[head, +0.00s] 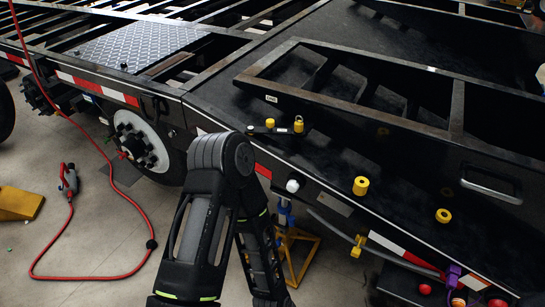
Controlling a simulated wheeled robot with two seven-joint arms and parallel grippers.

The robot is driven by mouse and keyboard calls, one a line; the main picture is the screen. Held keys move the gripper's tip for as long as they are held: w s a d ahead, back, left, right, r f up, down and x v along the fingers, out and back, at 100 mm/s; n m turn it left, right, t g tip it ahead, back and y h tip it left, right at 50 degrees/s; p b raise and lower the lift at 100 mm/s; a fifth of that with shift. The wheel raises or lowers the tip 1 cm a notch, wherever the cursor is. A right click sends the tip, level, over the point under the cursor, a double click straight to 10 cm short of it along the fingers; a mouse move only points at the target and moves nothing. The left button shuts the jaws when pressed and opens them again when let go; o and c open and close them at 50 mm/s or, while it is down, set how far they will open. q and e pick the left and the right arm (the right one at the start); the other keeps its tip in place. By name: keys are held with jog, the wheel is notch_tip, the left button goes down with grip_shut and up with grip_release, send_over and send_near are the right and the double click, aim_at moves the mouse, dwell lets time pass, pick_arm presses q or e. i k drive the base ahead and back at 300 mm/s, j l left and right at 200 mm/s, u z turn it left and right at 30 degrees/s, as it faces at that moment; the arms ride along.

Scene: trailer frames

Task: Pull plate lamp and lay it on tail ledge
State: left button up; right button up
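No part that I can clearly tell as the plate lamp shows. Neither gripper is in view.
A yellow cylinder (361,186) and yellow ring (443,215) stand on the ledge. A red hose (108,277) loops over the floor at left. A wheel (143,141) and yellow stand (298,255) are below the deck.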

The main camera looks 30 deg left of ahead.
aim_at(293, 185)
jog(key=i+j, duration=0.1)
jog(key=j, duration=0.3)
jog(key=i+j, duration=0.1)
jog(key=j, duration=0.3)
jog(key=i+j, duration=0.1)
jog(key=j, duration=0.3)
jog(key=i+j, duration=0.1)
jog(key=j, duration=0.3)
